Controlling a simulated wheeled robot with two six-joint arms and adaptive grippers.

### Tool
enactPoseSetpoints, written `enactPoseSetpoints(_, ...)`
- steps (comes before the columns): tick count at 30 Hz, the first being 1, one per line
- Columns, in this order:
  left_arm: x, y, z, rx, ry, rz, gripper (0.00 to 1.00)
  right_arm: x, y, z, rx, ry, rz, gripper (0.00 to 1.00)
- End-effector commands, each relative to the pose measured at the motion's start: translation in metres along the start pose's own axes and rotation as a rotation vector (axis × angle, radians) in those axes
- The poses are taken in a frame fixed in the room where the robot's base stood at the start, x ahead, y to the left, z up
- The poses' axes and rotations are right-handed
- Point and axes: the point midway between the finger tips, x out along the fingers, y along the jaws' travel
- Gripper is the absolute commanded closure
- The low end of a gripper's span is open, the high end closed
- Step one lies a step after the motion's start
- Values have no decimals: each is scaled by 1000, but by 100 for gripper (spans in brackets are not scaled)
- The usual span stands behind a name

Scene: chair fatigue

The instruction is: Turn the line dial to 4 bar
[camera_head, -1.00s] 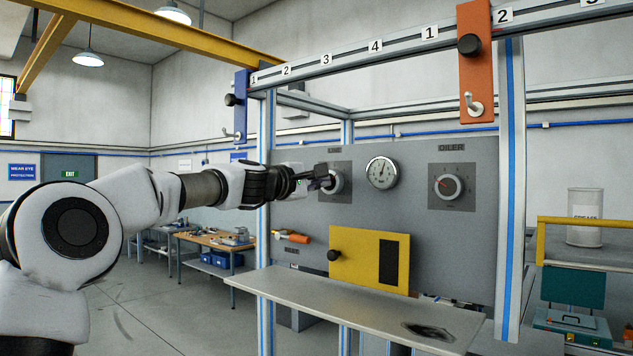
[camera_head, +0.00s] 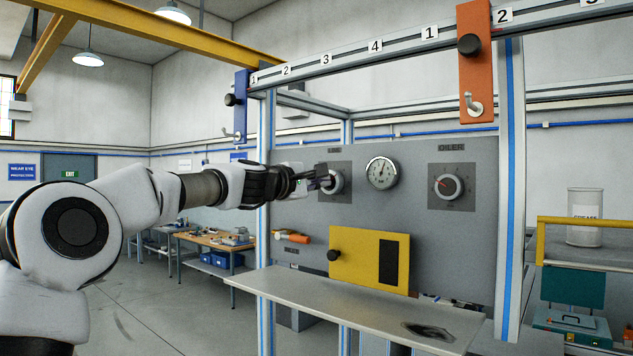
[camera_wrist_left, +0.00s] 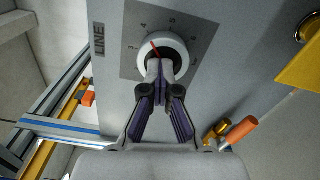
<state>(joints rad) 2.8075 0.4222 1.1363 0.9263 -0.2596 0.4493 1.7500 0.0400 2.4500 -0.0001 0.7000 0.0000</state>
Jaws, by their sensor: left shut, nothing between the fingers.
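The line dial (camera_head: 336,182) is a round pale knob on a dark grey plate, left of centre on the panel. In the left wrist view the dial (camera_wrist_left: 178,48) shows a red pointer and a numbered scale marked LINE. The pointer lies between scale marks; the small numbers are too unclear to read surely. My left gripper (camera_head: 326,181) is in front of the dial, fingers shut with nothing held. In the wrist view its fingertips (camera_wrist_left: 160,68) overlap the knob's middle and hide part of it. Whether they touch it I cannot tell. My right gripper is out of view.
A round gauge (camera_head: 382,173) and the oiler dial (camera_head: 448,186) sit right of the line dial. A yellow panel (camera_head: 362,259) is below, above a grey shelf (camera_head: 355,308). A blue-edged post (camera_head: 266,235) stands close to my left wrist.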

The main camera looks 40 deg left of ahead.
Motion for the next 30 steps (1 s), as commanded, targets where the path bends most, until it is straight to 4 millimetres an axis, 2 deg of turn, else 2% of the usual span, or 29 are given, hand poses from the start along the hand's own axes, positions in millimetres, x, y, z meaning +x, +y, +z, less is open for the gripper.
enactPoseSetpoints(10, 1, -1, 1, 1, -2, -2, 98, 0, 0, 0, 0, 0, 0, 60)
enactPoseSetpoints(14, 1, -1, 1, 1, -2, -3, 52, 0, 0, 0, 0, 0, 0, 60)
enactPoseSetpoints(15, 1, -1, 1, 1, -2, -3, 38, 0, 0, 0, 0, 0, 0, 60)
enactPoseSetpoints(17, 1, -1, 1, 1, -1, -3, 18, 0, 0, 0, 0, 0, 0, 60)
enactPoseSetpoints(26, 0, 0, 0, 1, -1, -1, 18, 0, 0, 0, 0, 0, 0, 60)
enactPoseSetpoints(30, 1, 7, 2, 4, -2, 1, 18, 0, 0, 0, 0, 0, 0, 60)
